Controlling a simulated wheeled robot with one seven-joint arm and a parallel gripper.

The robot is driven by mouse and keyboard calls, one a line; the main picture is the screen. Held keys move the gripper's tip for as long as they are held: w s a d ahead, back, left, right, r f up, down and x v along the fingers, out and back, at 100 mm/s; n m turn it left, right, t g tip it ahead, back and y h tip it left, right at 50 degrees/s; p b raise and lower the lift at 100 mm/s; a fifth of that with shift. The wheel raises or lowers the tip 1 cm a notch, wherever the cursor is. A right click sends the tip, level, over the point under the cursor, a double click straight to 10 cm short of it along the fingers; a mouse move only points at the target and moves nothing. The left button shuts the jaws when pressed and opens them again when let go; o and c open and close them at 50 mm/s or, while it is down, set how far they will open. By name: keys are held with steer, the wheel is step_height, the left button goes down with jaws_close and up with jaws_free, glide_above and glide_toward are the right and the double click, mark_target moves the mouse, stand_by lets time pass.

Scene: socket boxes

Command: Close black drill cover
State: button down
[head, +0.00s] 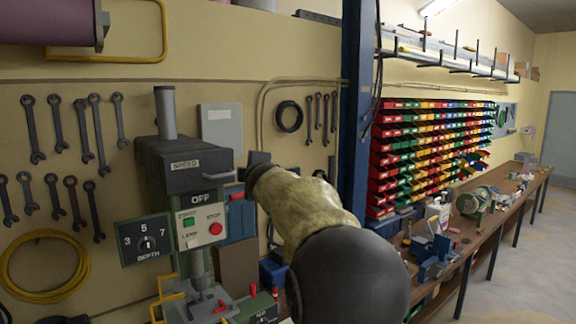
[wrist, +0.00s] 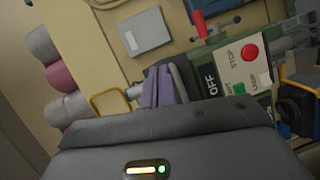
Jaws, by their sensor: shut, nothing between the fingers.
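The black drill cover (head: 185,165), marked SPEED, sits on top of the green drill press at left in the head view. It appears lowered onto the housing; a small gap cannot be ruled out. Its grey handle (head: 221,178) sticks out on the right side. My gripper (head: 258,158) is shut and empty, just right of the handle and slightly above it. Whether it touches the handle cannot be told. In the wrist view, the dark cover and handle (wrist: 181,82) show beside the OFF panel, partly hidden behind my gripper's body.
The drill's control panel (head: 201,227) with green and red buttons is below the cover. A blue post (head: 357,110) stands right behind my arm. Wrenches (head: 80,130) hang on the wall at left. A long workbench (head: 480,235) with tools runs along the right.

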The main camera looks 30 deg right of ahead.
steer(key=shift+s+d+p, duration=1.8)
steer(key=shift+d+p, duration=0.35)
steer(key=shift+d, duration=1.4)
steer(key=s+a+f+m+g+b, duration=0.2)
steer(key=a+f+b, duration=0.15)
steer(key=f, duration=0.55)
steer(key=s+a+f+m+g+y+b, duration=0.1)
steer(key=s+a+f+m+g+b, duration=0.2)
steer(key=f, duration=0.6)
steer(key=s+a+f+m+g+b, duration=0.1)
steer(key=s+a+f+m+b, duration=0.1)
steer(key=a+f, duration=0.5)
steer(key=s+a+f+m+g+y+b, duration=0.1)
steer(key=s+a+f+m+g+b, duration=0.2)
steer(key=s+f, duration=0.7)
steer(key=s+a+f+m+g+y+b, duration=0.1)
steer(key=s+a+f+m+g+b, duration=0.2)
steer(key=s+f, duration=0.8)
step_height(320, 180, down, 4)
steer(key=a+g+b, duration=0.1)
steer(key=a, duration=0.1)
steer(key=shift+a+m+y, duration=0.3)
steer(key=shift+s+d, duration=0.1)
